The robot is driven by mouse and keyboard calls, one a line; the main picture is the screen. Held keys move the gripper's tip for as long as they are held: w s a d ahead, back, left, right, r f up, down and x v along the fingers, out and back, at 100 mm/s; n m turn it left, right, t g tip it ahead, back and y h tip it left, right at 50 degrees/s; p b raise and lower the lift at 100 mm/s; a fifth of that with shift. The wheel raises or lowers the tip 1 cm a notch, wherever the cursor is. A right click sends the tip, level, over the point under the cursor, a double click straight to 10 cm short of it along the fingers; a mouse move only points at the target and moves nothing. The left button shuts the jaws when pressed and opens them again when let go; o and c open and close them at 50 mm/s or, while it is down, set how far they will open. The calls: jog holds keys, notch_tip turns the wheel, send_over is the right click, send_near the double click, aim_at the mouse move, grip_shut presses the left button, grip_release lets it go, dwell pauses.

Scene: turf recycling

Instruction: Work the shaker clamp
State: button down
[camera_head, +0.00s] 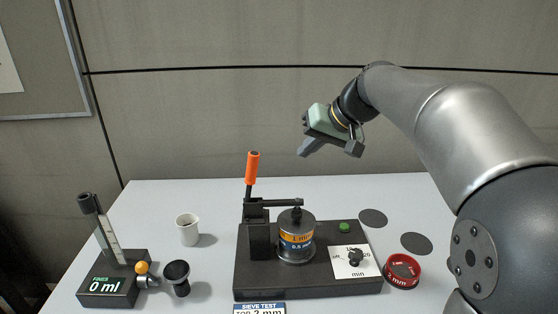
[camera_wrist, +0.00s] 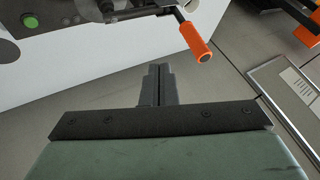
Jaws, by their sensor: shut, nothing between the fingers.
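The shaker clamp has an orange-tipped handle (camera_head: 253,168) standing upright on a black bracket. Its horizontal arm (camera_head: 283,201) reaches right over the sieve stack (camera_head: 297,238), and its tip appears to rest on the stack's top knob. The shaker base (camera_head: 300,275) is black. In the wrist view the orange handle (camera_wrist: 195,42) is ahead of and right of the fingers. My gripper (camera_head: 330,146) is raised in the air above and right of the clamp, apart from it. In the wrist view my gripper's fingers (camera_wrist: 158,84) are together with nothing between them.
The base carries a green button (camera_head: 344,227) and a dial marked min (camera_head: 355,261). A red-rimmed sieve (camera_head: 402,271) sits at right, near two dark discs (camera_head: 373,218). A white cup (camera_head: 188,230), a dark-topped cup (camera_head: 177,277) and a 0 ml dispenser (camera_head: 113,280) stand left.

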aim_at(252, 180)
jog(key=w+a+f+p, duration=0.3)
jog(key=a+f, duration=0.3)
jog(key=a, duration=0.3)
jog(key=shift+w+f, duration=0.25)
jog(key=shift+w, duration=0.25)
jog(key=shift+r, duration=0.1)
